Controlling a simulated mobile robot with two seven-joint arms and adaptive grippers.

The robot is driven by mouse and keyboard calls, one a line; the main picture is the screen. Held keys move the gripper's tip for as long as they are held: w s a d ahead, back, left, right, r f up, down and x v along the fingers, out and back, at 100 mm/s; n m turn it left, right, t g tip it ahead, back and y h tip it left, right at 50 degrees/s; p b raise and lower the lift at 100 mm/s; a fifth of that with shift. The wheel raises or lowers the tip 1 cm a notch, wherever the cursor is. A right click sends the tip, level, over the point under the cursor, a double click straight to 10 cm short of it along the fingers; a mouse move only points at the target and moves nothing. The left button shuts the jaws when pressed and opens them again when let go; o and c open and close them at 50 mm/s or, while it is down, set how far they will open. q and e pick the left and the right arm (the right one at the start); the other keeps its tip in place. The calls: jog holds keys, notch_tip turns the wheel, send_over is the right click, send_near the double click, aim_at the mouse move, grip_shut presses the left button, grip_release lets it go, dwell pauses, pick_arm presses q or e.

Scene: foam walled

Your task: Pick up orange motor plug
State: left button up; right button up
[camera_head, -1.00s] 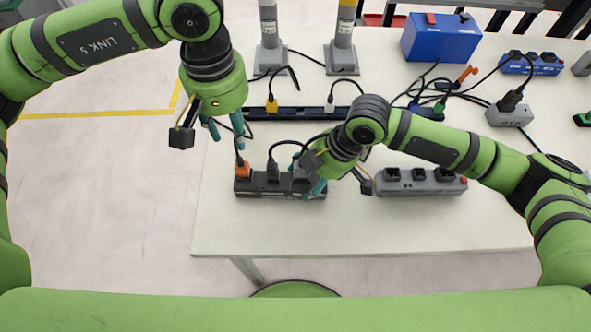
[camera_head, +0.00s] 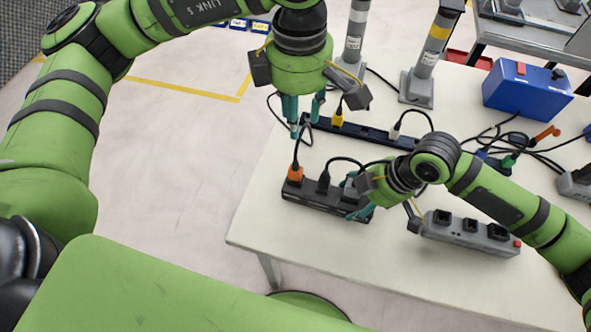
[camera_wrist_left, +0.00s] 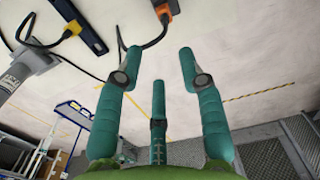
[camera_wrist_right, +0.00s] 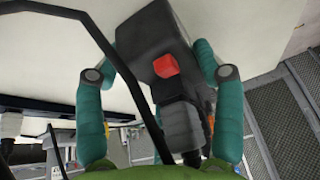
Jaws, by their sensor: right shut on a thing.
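The orange motor plug (camera_head: 294,174) sits in the left end socket of a dark power strip (camera_head: 310,202), with a black cable rising from it. It also shows at the top edge of the left wrist view (camera_wrist_left: 166,7). My left gripper (camera_head: 304,120) is above and behind the plug, fingers down, apart and empty; its open fingers show in the left wrist view (camera_wrist_left: 160,58). My right gripper (camera_head: 362,210) is shut on the strip's right end. In the right wrist view its fingers (camera_wrist_right: 157,58) lie on both sides of the strip, near its red switch (camera_wrist_right: 166,65).
A long dark rail (camera_head: 370,131) with a yellow plug (camera_head: 338,117) lies behind. A grey socket strip (camera_head: 470,233) is at right, a blue box (camera_head: 527,92) at the back. Loose cables cross the table; its front is clear.

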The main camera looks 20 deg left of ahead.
pick_arm(q)
jog(key=n, duration=0.1)
send_over(295, 163)
jog(key=w, duration=0.1)
notch_tip(295, 163, down, 6)
jog(key=shift+d+f, duration=0.1)
jog(key=f, duration=0.5)
jog(key=shift+s+f, duration=0.3)
jog(key=shift+s, duration=0.05)
grip_shut()
